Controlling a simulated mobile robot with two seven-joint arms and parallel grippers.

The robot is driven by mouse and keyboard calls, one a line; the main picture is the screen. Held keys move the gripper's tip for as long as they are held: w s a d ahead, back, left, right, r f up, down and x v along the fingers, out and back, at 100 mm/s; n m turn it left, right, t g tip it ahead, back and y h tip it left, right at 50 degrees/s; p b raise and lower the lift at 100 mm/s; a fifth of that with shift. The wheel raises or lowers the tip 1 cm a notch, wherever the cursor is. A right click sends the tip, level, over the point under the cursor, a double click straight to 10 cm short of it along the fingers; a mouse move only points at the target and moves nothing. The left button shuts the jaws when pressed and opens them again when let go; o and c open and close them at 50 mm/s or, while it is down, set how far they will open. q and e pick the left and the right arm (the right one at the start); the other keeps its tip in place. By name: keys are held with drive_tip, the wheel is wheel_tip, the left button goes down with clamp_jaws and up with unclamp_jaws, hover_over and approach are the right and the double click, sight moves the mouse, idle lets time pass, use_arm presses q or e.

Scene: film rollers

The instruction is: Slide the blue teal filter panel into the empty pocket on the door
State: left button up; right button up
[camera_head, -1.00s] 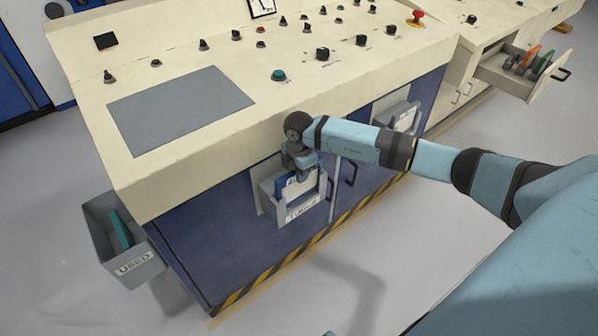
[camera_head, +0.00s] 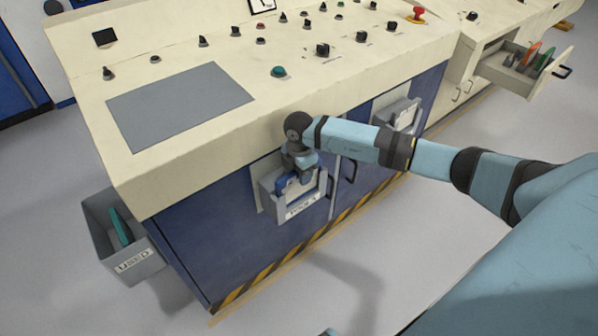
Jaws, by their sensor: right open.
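A grey pocket (camera_head: 303,209) with a label is fixed to the dark blue cabinet door. A blue panel-like piece (camera_head: 287,186) with a pale patch stands in its mouth, its lower part hidden by the pocket's front. My right gripper (camera_head: 304,178) points down at this piece, its fingers close over the upper edge. It is open; whether the fingers touch the piece cannot be told. A second grey pocket (camera_head: 401,118) with a white sheet hangs farther right on the cabinet. A teal piece (camera_head: 120,227) leans inside the grey USED bin (camera_head: 134,267). My left gripper does not show.
The cream console (camera_head: 200,150) overhangs the door just above my right wrist. Door handles (camera_head: 350,170) stand out beside the pocket. An open drawer (camera_head: 518,79) at upper right holds orange and green pieces. The floor in front is clear.

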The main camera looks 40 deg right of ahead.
wheel_tip(320, 180, up, 14)
drive_tip(key=p, duration=0.2)
drive_tip(key=shift+f, duration=0.15)
idle(0.5)
